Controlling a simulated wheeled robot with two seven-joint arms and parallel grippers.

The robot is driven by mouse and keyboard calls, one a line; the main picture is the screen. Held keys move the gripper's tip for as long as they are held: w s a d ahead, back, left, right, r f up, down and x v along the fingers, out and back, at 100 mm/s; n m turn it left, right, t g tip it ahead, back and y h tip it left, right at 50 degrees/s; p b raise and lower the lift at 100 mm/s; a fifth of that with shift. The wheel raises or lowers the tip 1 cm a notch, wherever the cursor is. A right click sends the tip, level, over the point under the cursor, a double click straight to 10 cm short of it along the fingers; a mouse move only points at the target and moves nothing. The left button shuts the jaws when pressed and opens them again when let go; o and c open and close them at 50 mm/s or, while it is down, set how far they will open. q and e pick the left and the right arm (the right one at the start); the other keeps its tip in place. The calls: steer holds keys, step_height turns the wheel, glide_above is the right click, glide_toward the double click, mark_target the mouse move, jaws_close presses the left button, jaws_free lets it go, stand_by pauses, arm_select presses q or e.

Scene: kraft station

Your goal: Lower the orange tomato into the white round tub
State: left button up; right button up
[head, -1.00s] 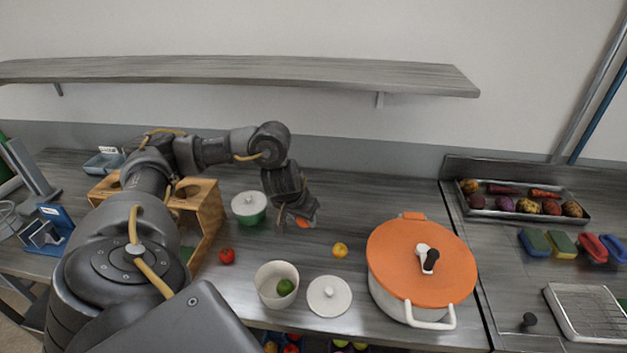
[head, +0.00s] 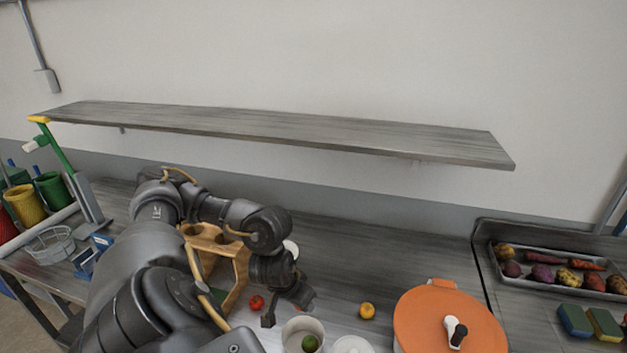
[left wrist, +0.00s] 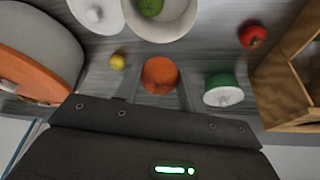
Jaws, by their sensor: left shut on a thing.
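The orange tomato (left wrist: 160,74) sits between the fingers of my left gripper (left wrist: 159,92) in the left wrist view. In the head view, my left gripper (head: 288,308) is shut on it above the counter, just behind the tub, and mostly hides it. The white round tub (head: 290,328) stands at the bottom of the head view with a green lime (head: 310,343) inside. In the left wrist view the tub (left wrist: 187,28) is at the top, beyond the tomato. My right gripper is not in view.
A red tomato (head: 257,303) and a yellow lemon (head: 367,311) lie on the counter. A white lid (head: 352,345) is beside the tub. A large orange-lidded pot (head: 425,320) stands right, a wooden rack (head: 238,275) left. A green bowl with a white lid (left wrist: 224,92) is near the tomato.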

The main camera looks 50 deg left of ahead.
arm_select(q)
steer(key=shift+s+d+f+b, duration=0.15)
steer(key=shift+s+f+b, duration=0.4)
steer(key=shift+s+f, duration=0.45)
steer(key=shift+s+d+f+b, duration=0.15)
steer(key=shift+s+f+b, duration=0.5)
steer(key=shift+s, duration=0.4)
steer(key=shift+w, duration=0.1)
steer(key=shift+w+a+p, duration=0.1)
steer(key=shift+w+p, duration=0.25)
steer(key=shift+p, duration=0.25)
steer(key=shift+f, duration=0.1)
steer(key=shift+f+b, duration=1.85)
steer(key=shift+f, duration=0.7)
steer(key=shift+s+f, duration=0.15)
